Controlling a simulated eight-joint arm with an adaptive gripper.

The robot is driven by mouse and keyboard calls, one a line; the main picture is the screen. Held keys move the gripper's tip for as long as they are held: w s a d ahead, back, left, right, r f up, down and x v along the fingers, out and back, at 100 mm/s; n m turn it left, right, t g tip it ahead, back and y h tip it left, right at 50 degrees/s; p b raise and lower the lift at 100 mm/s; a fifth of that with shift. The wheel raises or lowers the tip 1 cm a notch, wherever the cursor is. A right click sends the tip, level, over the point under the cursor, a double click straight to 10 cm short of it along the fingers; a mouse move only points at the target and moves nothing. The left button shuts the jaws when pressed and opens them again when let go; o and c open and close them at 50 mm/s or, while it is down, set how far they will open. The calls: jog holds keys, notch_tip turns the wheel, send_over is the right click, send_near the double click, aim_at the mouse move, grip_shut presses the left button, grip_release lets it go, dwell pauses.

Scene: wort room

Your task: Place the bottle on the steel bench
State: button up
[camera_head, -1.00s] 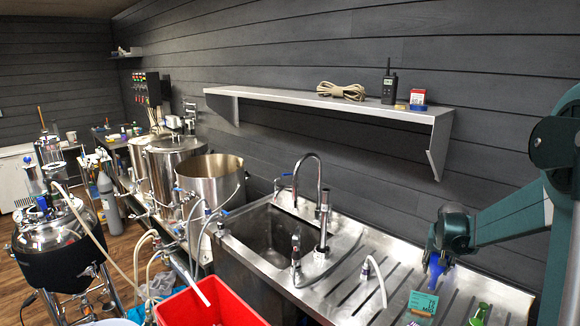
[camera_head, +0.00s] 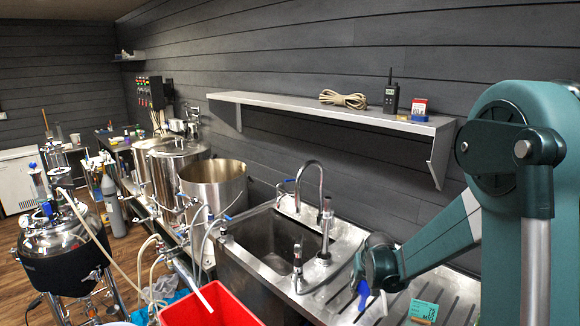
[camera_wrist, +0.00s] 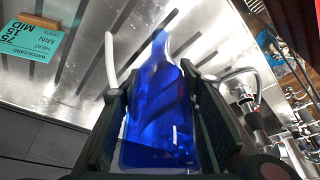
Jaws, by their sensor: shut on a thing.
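The blue bottle (camera_wrist: 158,115) is held between the two dark fingers of my gripper (camera_wrist: 160,120) in the wrist view, its neck pointing away from the camera. In the head view a small part of the blue bottle (camera_head: 363,294) shows below my gripper (camera_head: 376,272), over the left part of the drainboard. The steel bench (camera_head: 345,304) has a ribbed drainboard beside the sink. In the wrist view the steel surface (camera_wrist: 85,75) lies beyond the bottle. I cannot tell whether the bottle touches it.
A teal card (camera_head: 423,311) stands on the drainboard right of my gripper, and also shows in the wrist view (camera_wrist: 28,42). The sink (camera_head: 265,240) with its tap (camera_head: 312,180) lies to the left. A red bin (camera_head: 215,305) stands in front. A wall shelf (camera_head: 330,110) hangs above.

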jog(key=shift+n, duration=0.5)
jog(key=a, duration=0.1)
jog(key=s+a, duration=0.1)
jog(key=a, duration=0.1)
jog(key=a+f, duration=0.1)
jog(key=a, duration=0.1)
jog(key=shift+s+a, duration=0.1)
jog(key=shift+s, duration=0.2)
jog(key=w+d+r+m+p, duration=0.1)
jog(key=d+r+p, duration=0.1)
jog(key=d, duration=0.8)
jog(key=w+d+r+m+p, duration=0.1)
jog(key=d+r, duration=0.3)
jog(key=d, duration=0.6)
jog(key=shift+w+r+p, duration=0.15)
jog(key=shift+w+p, duration=0.5)
jog(key=shift+w, duration=0.1)
jog(key=shift+f, duration=2.95)
jog(key=shift+f, duration=2.05)
jog(key=shift+f, duration=0.2)
